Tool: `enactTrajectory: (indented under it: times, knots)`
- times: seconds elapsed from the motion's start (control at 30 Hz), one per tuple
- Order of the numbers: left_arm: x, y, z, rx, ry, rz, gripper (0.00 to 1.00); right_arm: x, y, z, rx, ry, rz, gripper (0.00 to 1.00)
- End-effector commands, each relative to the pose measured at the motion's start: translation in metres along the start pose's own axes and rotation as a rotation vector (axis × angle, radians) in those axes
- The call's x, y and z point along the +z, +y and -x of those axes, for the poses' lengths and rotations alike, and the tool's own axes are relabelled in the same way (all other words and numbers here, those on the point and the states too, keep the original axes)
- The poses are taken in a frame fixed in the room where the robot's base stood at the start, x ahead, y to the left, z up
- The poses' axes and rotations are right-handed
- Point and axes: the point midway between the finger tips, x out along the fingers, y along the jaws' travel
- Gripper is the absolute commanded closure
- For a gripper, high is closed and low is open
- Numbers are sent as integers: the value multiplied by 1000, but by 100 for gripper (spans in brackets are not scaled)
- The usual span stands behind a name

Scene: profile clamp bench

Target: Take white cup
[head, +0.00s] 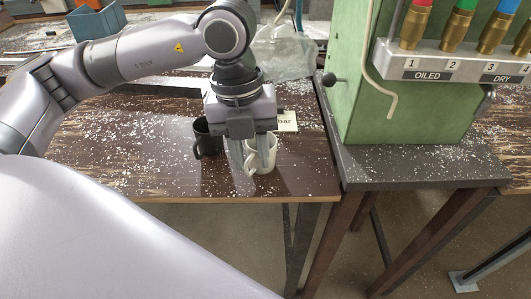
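A white cup (271,160) stands upright near the front edge of the brown bench, its handle turned to the front left. My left gripper (249,162) points straight down over it. Its two fingers are apart, one left of the cup's handle and one in front of the cup's body. The fingers hide part of the cup, and I cannot tell whether they touch it. A black cup (208,142) stands just left of the gripper, partly hidden by it. My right gripper is not in view.
The bench top (120,150) is strewn with pale chips. A small label card (287,121) is behind the white cup. A green machine (357,110) with a hooked tube stands to the right. A blue bin (97,22) and a clear bag (285,53) are at the back.

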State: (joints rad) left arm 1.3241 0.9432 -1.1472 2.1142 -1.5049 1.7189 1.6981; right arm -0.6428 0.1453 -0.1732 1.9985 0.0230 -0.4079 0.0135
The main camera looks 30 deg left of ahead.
Motion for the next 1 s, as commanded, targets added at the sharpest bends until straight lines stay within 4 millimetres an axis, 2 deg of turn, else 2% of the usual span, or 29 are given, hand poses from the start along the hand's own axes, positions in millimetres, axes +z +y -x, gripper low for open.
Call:
enactTrajectory:
  times: [0.03, 0.17, 0.37, 0.63, 0.77, 0.97, 1.0]
  knots:
    - [7, 6, 3, 21, -40, 27, 68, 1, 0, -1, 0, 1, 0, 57]
    - [17, 15, 5, 52, -90, 66, 68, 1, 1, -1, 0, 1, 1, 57]
    - [20, 16, -15, 55, -95, 71, 68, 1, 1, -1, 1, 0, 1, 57]
    - [23, 15, -54, 54, -92, 68, 68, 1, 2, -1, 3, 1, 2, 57]
    - [24, 15, -61, 52, -92, 66, 68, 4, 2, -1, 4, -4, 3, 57]
    - [24, 15, -62, 51, -93, 66, 68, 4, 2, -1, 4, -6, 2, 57]
    - [24, 15, -62, 51, -93, 66, 81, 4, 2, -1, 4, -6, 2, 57]
